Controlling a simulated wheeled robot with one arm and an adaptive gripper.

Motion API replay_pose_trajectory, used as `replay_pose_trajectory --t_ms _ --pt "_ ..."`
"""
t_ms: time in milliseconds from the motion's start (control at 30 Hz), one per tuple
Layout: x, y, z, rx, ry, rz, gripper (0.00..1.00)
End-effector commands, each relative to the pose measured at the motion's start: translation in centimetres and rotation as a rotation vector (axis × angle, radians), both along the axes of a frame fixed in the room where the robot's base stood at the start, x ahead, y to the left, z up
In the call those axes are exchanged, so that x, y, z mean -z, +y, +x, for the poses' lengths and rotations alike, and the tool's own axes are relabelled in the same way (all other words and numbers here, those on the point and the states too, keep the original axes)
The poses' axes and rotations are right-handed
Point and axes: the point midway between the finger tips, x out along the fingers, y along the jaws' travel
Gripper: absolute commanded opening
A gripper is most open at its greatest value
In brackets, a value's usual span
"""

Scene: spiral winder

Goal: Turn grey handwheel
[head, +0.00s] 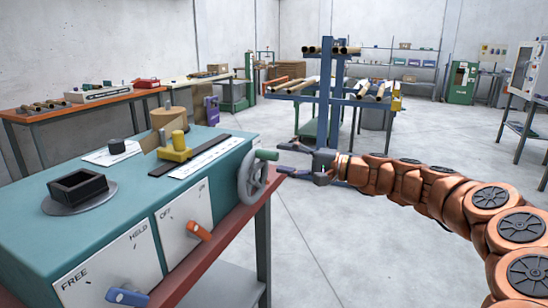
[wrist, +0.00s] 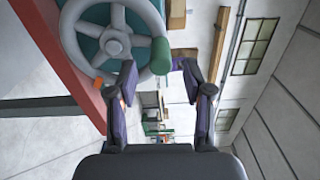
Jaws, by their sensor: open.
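The grey handwheel (head: 246,183) is on the right end of the teal machine cabinet (head: 95,215). It has a green handle (head: 266,155) sticking out from its upper rim. In the wrist view, the spoked handwheel (wrist: 113,47) fills the upper left, and its green handle (wrist: 161,56) lies between the two fingertips. My gripper (head: 287,159) is just right of the handwheel, open and empty. In the wrist view, the fingers of my gripper (wrist: 158,72) are spread on both sides of the handle's end, with no clear contact.
The cabinet front has an orange lever (head: 199,231) and a blue lever (head: 127,297). A yellow clamp (head: 176,150) and a black square block (head: 78,187) sit on top. A red ledge (head: 215,250) runs below. A blue rack (head: 330,100) stands behind; the floor at right is clear.

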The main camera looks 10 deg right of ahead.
Motion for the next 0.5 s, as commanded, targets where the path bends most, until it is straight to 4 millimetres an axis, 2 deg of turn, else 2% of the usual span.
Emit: replay_pose_trajectory --t_ms 33,233,500 --pt "-0.1 -1.0 -0.6 0.002 -0.002 0.002 0.51" --pt "-0.1 -4.0 -2.5 0.001 -0.001 0.000 0.51" --pt "-0.1 -6.0 -3.9 -0.003 0.000 0.002 0.51"
